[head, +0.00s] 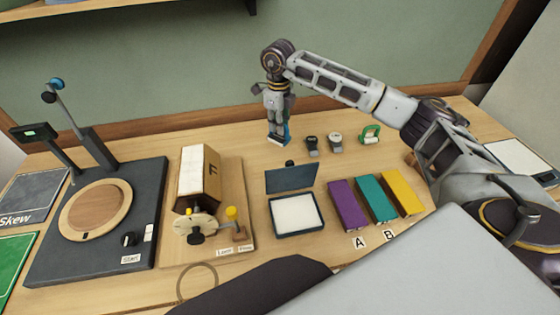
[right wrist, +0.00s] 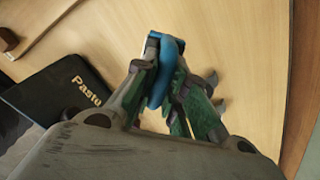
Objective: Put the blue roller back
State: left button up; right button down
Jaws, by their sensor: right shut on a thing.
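My right gripper (head: 278,120) is at the back of the table, pointing down, left of the small dark stamps. It is shut on the blue roller (head: 287,132), whose blue part shows at the fingertips. In the right wrist view the blue roller (right wrist: 165,68) sits between the two fingers of my right gripper (right wrist: 160,80). The fingers hide part of it, and I cannot tell whether it touches the table. A green roller (head: 370,133) stands at the back, right of the stamps. My left gripper is out of view.
An open pad (head: 297,214) with a raised dark lid (head: 290,178) lies nearer. Purple (head: 347,205), teal (head: 375,198) and yellow (head: 402,192) blocks stand to its right. Bare table surrounds the gripper's left.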

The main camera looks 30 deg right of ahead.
aim_at(279, 139)
dwell(0.3)
jog(key=shift+f+p, duration=0.55)
jog(key=shift+f, duration=2.55)
jog(key=shift+f, duration=0.1)
jog(key=shift+f+p, duration=0.3)
jog(key=shift+f, duration=1.45)
jog(key=shift+f, duration=0.15)
jog(key=c, duration=1.5)
grip_release()
jog(key=shift+o, duration=0.2)
